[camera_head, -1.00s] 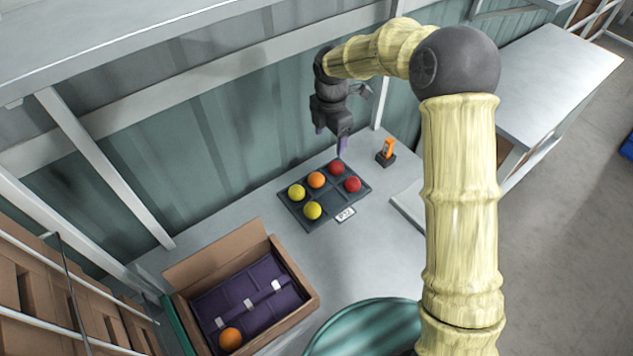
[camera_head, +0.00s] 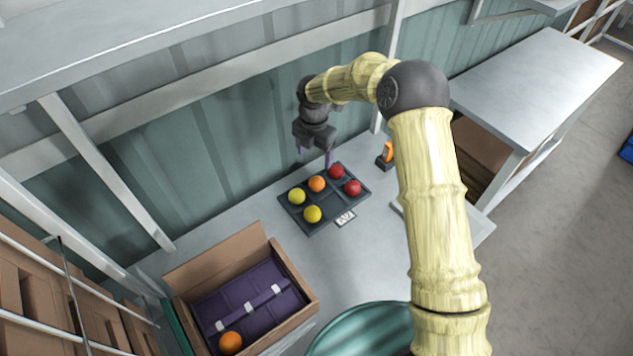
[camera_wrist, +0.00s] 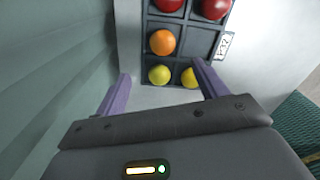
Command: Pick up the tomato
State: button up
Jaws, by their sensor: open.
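A dark tray (camera_head: 325,222) on the table holds two yellow tomatoes (camera_head: 296,195) (camera_head: 312,214), one orange tomato (camera_head: 317,184) and two red tomatoes (camera_head: 336,171) (camera_head: 352,187). One compartment, between a yellow and a red, is empty. My gripper (camera_head: 313,153) is open and empty above the tray's back edge, fingers pointing down. In the wrist view, the yellow tomatoes (camera_wrist: 160,74) lie nearest the fingers, the orange one (camera_wrist: 162,42) beyond, and the red ones (camera_wrist: 168,5) are cut by the top edge. The right finger partly covers the right yellow tomato.
A cardboard box (camera_head: 212,257) with a purple divided insert stands at the front left; an orange tomato (camera_head: 230,342) sits in its front corner. A small orange device (camera_head: 388,152) stands right of the tray. A ribbed wall (camera_head: 190,165) runs close behind. The table between box and tray is clear.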

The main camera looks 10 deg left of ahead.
aim_at(317, 179)
notch_tip(317, 179, down, 7)
jog(key=shift+r+p, duration=0.1)
jog(key=shift+p, duration=0.55)
jog(key=shift+s+d+f+p, duration=0.1)
jog(key=shift+f+p, duration=0.35)
jog(key=shift+f, duration=0.05)
notch_tip(317, 179, down, 4)
jog(key=shift+d+f+p, duration=0.1)
jog(key=shift+d+p, duration=0.05)
jog(key=shift+p, duration=0.55)
jog(key=c, duration=0.8)
